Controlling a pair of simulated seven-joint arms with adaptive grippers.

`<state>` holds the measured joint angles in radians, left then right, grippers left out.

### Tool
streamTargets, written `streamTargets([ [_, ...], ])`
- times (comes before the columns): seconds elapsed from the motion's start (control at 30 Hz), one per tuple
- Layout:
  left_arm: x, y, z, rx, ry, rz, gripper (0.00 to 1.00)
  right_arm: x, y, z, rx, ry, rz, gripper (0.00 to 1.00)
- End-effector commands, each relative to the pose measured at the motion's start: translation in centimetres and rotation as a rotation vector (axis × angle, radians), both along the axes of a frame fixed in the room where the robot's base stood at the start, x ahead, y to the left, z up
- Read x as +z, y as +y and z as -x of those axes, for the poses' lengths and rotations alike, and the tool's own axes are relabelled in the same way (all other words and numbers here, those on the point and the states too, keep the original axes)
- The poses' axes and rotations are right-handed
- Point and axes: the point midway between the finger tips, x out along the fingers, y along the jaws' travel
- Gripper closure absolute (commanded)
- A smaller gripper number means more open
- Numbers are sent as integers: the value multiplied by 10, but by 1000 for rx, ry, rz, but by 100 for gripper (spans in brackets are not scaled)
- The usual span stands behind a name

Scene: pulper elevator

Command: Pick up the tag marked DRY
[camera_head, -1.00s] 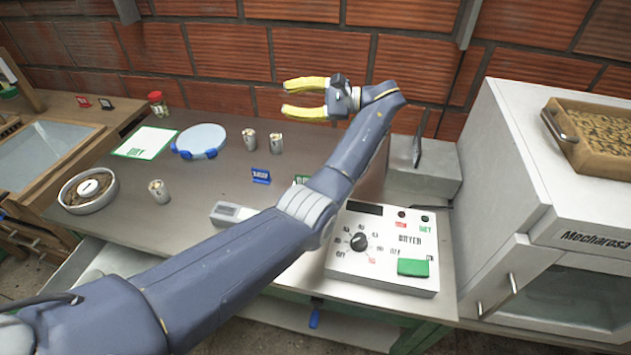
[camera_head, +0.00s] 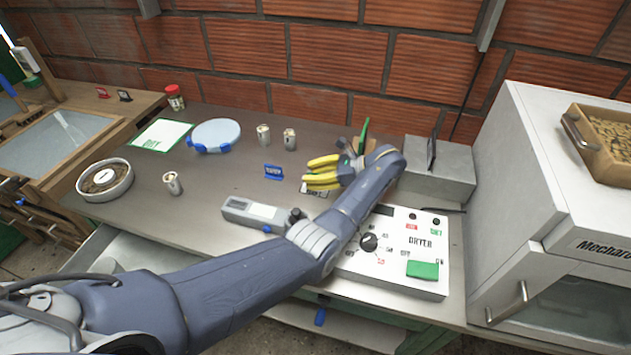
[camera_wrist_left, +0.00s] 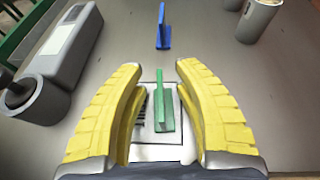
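My left gripper (camera_head: 307,172) is open, low over the bench. In the left wrist view its two yellow fingers (camera_wrist_left: 160,68) stand either side of a small green tag (camera_wrist_left: 161,108), with gaps on both sides. The green tag stands upright on its base, over a white card with dark marks (camera_wrist_left: 150,150); its lettering cannot be read from here. In the head view the gripper hides the green tag. A white sheet with a green border (camera_head: 161,135), lettered DRY, lies at the left of the bench. My right gripper is not in view.
A blue tag (camera_head: 273,171) stands left of the gripper, and shows ahead in the wrist view (camera_wrist_left: 162,28). A grey handheld device (camera_head: 255,213) and dryer panel (camera_head: 400,262) lie nearby. Two cups (camera_head: 290,139) stand behind. The white cabinet (camera_head: 530,190) bounds the right.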

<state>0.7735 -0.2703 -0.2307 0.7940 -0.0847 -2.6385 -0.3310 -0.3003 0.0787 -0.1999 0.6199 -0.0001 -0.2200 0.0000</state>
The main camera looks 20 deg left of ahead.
Motion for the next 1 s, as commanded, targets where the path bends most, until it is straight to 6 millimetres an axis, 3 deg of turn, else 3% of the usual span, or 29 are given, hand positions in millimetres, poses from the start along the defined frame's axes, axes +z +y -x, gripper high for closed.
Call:
streamTargets([
  [0.17,-5,13,0,-3,-2,-1,69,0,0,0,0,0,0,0],
  [0.47,-7,14,0,-5,-2,1,67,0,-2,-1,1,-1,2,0],
  [0.73,-6,14,0,-5,-2,0,99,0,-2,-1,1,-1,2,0],
  [1.0,-6,14,0,-5,-2,0,100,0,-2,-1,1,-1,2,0],
])
